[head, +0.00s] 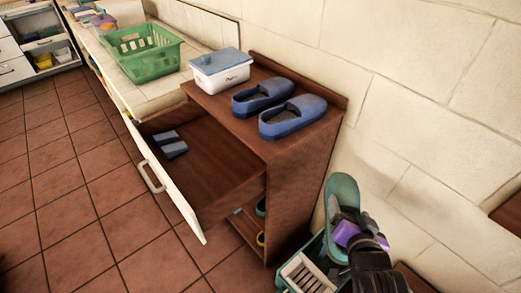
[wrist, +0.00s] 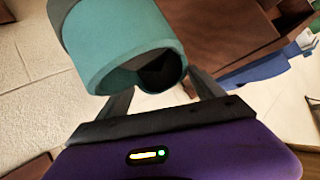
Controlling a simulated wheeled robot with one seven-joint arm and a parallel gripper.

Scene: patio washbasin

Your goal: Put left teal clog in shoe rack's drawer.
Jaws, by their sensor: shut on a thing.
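A teal clog (head: 340,195) is held up in my gripper (head: 362,238), at the right of the shoe rack in the head view. In the wrist view the clog (wrist: 115,50) fills the upper left, with its dark opening toward the camera, between the two fingers of the gripper (wrist: 160,95). The gripper is shut on it. The shoe rack (head: 298,180) is brown wood. Its drawer (head: 205,180) is pulled open to the left, with a white front and handle. A small blue-grey item (head: 170,144) lies at the drawer's far end; the rest of its floor is bare.
Two blue slip-on shoes (head: 292,116) and a white box with a blue lid (head: 220,68) stand on the rack top. A green basket (head: 143,52) is on the counter. A teal crate (head: 312,265) stands below the clog. Tiled floor (head: 85,195) is clear at left.

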